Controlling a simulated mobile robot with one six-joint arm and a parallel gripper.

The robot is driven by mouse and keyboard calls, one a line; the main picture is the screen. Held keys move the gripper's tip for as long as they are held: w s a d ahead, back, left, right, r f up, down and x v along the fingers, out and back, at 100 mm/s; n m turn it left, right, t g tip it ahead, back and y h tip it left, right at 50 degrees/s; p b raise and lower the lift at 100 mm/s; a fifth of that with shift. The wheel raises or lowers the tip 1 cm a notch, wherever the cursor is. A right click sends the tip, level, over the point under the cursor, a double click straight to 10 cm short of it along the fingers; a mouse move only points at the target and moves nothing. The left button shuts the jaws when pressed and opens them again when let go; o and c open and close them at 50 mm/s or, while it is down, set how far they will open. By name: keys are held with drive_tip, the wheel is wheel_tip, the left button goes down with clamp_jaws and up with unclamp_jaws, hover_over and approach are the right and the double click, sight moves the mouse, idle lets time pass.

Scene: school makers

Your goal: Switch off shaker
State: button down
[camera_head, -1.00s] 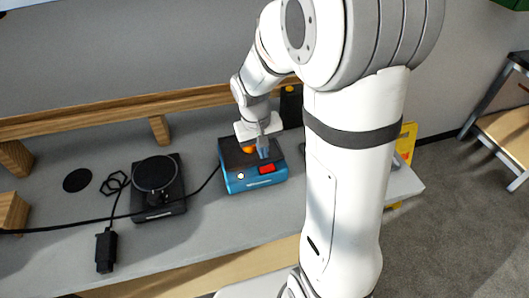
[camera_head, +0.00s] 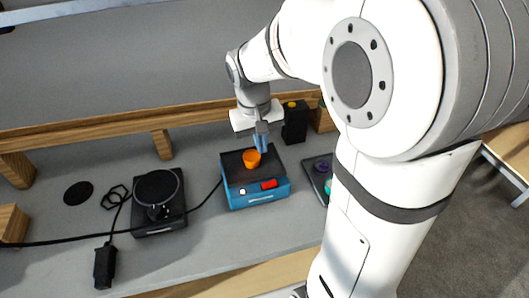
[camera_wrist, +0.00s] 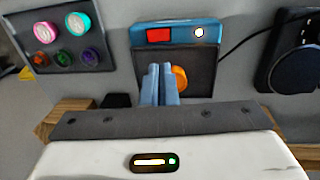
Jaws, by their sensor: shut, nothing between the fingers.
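The shaker is a blue box (camera_head: 258,197) with a dark top plate, standing on the grey bench. An orange round piece (camera_head: 251,158) sits on the plate. A red rocker switch (camera_head: 269,184) and a small pale round button or light (camera_head: 242,191) are on its front; in the wrist view the red switch (camera_wrist: 159,36) and the glowing pale one (camera_wrist: 199,32) also show. My gripper (camera_head: 262,146) is shut and empty, with blue fingers above the rear part of the plate, beside the orange piece. In the wrist view the fingertips (camera_wrist: 158,70) point toward the shaker, short of the switch.
A black device with a round plate (camera_head: 159,200) stands left of the shaker. A black cable with a plug (camera_head: 105,265) lies on the bench. A dark panel with coloured knobs (camera_wrist: 64,42) is on the shaker's other side. A black box (camera_head: 295,122) stands behind. A wooden shelf edge runs along the back.

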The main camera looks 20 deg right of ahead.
drive_tip(key=s+r+t+y, duration=0.1)
drive_tip(key=s+r+t, duration=0.1)
drive_tip(key=s, duration=1.2)
drive_tip(key=shift+d+t, duration=0.4)
drive_tip(key=shift+a, duration=0.1)
